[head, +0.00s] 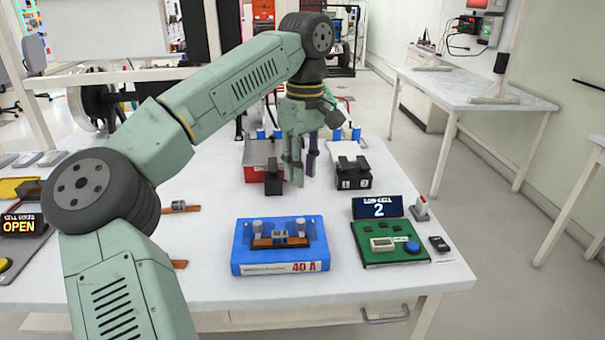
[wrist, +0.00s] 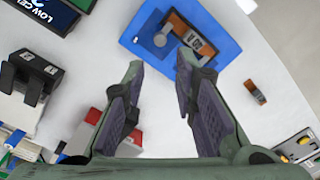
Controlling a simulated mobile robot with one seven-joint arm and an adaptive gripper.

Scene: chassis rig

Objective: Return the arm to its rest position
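My arm reaches from the lower left over the white table and bends down near its middle. My gripper (head: 300,170) hangs above the table, close to a red-and-black block (head: 262,172) and a black-and-white block (head: 350,173). In the wrist view my gripper (wrist: 160,68) has its two fingers apart with nothing between them. The blue tray (head: 280,262) marked 40 A holds a fuse-like part (head: 280,238) and stands nearer the front edge. It also shows beyond the fingertips in the wrist view (wrist: 226,30).
A green board (head: 385,257) and a display reading 2 (head: 378,207) stand at the table's right. A sign reading OPEN (head: 20,224) is at the far left. Small orange-brown pieces (head: 180,208) lie left of the tray. A side bench (head: 460,87) stands back right.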

